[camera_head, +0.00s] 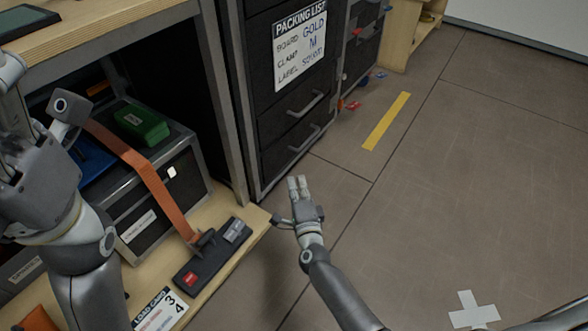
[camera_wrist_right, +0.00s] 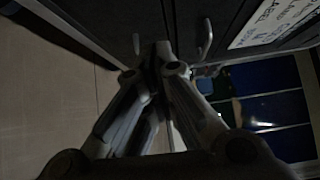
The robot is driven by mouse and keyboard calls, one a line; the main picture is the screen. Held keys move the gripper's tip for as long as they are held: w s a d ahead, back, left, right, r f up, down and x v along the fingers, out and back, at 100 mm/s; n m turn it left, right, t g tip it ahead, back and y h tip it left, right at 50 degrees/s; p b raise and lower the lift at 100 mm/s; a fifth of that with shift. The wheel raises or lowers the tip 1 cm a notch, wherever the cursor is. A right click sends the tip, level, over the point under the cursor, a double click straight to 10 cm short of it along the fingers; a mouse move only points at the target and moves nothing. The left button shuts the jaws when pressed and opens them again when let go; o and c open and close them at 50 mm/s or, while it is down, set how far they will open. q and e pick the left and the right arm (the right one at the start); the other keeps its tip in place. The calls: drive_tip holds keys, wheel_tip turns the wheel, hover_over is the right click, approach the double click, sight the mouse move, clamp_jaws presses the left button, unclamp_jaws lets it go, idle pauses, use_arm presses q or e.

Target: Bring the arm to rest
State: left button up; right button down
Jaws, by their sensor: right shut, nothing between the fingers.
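My right gripper (camera_head: 300,187) is low over the grey floor, in front of the dark drawer cabinet. Its fingers are together, and nothing is held. In the right wrist view the fingers (camera_wrist_right: 162,55) come together at the tips, with nothing between them. My left gripper (camera_head: 40,100) is large and close at the left edge of the head view, partly cut off. It is in front of the shelf, and I cannot tell whether its fingers are open or shut.
A dark case (camera_head: 180,190) with an orange strap (camera_head: 150,175) and a green box (camera_head: 141,124) stands on the wooden shelf. A black device (camera_head: 190,277) lies in front of it. The drawer cabinet (camera_head: 265,150) is beyond my right gripper. Floor to the right is clear, with a yellow strip (camera_head: 386,121).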

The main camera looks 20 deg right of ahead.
drive_tip(key=shift+s, duration=0.5)
